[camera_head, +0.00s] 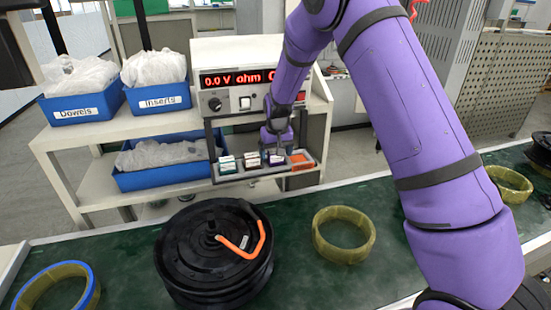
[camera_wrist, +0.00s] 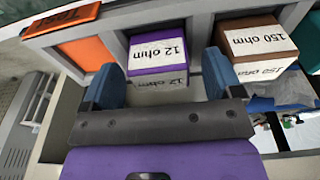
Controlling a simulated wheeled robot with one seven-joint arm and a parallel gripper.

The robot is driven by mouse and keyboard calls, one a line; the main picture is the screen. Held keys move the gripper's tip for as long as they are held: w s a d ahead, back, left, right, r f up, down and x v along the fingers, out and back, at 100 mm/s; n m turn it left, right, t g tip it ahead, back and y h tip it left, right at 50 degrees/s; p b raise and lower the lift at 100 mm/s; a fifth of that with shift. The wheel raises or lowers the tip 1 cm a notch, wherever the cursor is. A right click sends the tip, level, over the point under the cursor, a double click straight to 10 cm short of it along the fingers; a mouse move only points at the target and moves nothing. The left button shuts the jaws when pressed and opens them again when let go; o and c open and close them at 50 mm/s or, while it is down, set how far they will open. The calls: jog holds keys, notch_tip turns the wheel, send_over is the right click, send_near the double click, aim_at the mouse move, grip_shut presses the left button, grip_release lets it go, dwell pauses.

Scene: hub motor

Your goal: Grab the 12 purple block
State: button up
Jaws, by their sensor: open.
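The purple block (camera_wrist: 158,50), labelled 12 ohm, sits in a compartment of the grey tray (camera_wrist: 200,22). In the head view the purple block (camera_head: 277,159) is small, near the tray's right part. My gripper (camera_wrist: 162,75) is open, its two blue fingers apart at the left and right of the block's near end in the wrist view. I cannot tell whether they touch it. In the head view my gripper (camera_head: 279,151) is just above the block, and the fingertips are hard to make out.
A brown 150 ohm block (camera_wrist: 258,46) stands in the compartment to the right. An orange compartment (camera_wrist: 88,52) on the left looks empty. A black hub motor (camera_head: 213,255) and yellow rings (camera_head: 344,234) lie on the green bench.

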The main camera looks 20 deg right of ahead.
jog(key=c, duration=1.1)
jog(key=shift+o, duration=0.2)
